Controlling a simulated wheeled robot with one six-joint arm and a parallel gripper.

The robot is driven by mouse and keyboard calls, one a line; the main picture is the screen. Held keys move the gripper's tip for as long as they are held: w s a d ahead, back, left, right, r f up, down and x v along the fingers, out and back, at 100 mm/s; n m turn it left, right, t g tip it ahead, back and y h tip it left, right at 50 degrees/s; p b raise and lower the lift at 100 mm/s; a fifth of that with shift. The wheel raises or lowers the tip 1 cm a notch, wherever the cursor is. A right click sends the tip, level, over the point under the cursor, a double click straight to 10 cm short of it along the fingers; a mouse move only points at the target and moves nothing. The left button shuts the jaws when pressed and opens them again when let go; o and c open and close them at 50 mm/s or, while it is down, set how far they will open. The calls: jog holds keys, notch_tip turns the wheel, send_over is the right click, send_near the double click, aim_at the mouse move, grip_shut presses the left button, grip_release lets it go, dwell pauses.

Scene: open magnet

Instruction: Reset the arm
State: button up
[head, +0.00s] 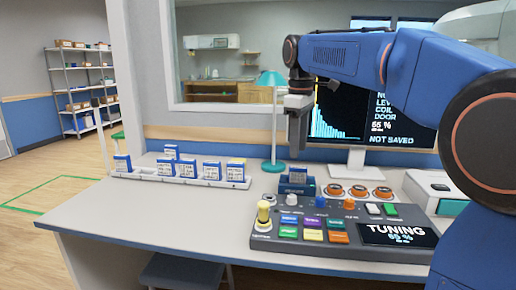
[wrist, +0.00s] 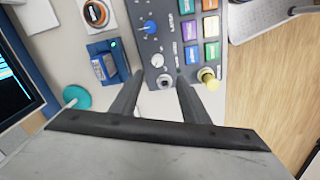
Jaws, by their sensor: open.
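My arm reaches in from the right in the head view, bent at a raised elbow. My gripper (head: 295,150) hangs down above the back left of the control console (head: 300,247), near a small blue block-like device (head: 296,186). In the wrist view my gripper (wrist: 160,78) has its two dark fingers apart, with nothing between them. Below them lies the console (wrist: 172,45) with coloured buttons, knobs and a yellow plunger-like knob (wrist: 208,77). The blue device (wrist: 104,66) is beside the left finger in that view.
A monitor (head: 417,118) reading "NOT SAVED" stands behind the console. A teal lamp (head: 273,128) stands left of my gripper. A white rack (head: 150,176) holds several blue-and-white cartridges at left. The desk's front left (head: 150,215) is clear.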

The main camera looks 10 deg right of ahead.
jog(key=s+d+f+m+t, duration=0.1)
jog(key=s+d+f+m, duration=0.1)
jog(key=s+f, duration=0.6)
jog(key=s+d+f+m+t, duration=0.1)
jog(key=s+d+f+m, duration=0.1)
jog(key=s+f+m, duration=0.3)
jog(key=s+d+f+m+t, duration=0.2)
jog(key=s+f, duration=1)
jog(key=s, duration=0.6)
jog(key=shift+d+m, duration=0.25)
jog(key=shift+m, duration=0.45)
